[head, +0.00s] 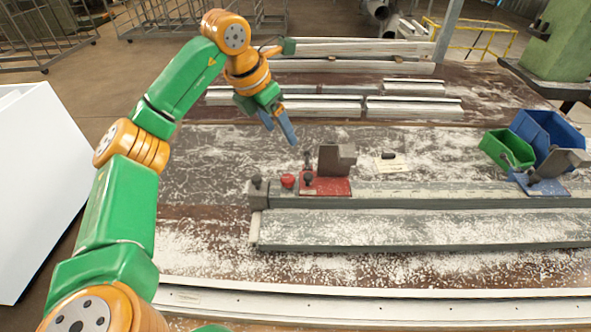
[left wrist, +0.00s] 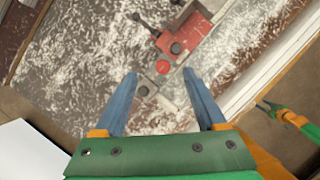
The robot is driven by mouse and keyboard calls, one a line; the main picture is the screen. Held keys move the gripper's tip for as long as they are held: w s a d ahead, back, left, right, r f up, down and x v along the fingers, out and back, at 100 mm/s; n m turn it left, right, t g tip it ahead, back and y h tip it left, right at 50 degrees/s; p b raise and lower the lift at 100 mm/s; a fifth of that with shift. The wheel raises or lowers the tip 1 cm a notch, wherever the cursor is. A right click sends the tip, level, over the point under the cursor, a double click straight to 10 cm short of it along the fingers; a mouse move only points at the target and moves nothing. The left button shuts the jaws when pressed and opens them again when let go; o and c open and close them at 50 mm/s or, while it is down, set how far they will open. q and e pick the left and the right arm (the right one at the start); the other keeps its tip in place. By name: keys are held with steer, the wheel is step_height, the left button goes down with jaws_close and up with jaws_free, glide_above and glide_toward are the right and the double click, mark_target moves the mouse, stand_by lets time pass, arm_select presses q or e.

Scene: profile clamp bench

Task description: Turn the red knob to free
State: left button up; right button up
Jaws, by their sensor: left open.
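The red knob (head: 288,180) is a small round cap at the left end of the clamp rail, just left of the red clamp base (head: 325,187). The knob also shows in the left wrist view (left wrist: 162,67), in line with the gap between the fingertips. My left gripper (head: 288,132) is open and empty. Its blue fingers point down, above and behind the knob, apart from it. They also show in the left wrist view (left wrist: 160,74). A green and orange arm end at the right edge of that view appears to be my right gripper (left wrist: 266,105); its jaws are too small to read.
A dark knob (head: 256,182) stands left of the red one. A grey upright block (head: 337,158) rises from the clamp base. Green (head: 507,150) and blue bins (head: 546,135) stand at the right. Grey profiles (head: 425,230) lie in front. The bench left of the knobs is clear.

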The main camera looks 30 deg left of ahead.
arm_select(q)
steer(key=b, duration=0.6)
glide_toward(287, 178)
steer(key=x, duration=0.7)
steer(key=shift+w+d+f+b, duration=0.1)
steer(key=shift+f+b, duration=0.2)
steer(key=shift+f, duration=0.05)
steer(key=shift+w+f, duration=0.3)
steer(key=shift+f, duration=0.2)
jaws_close()
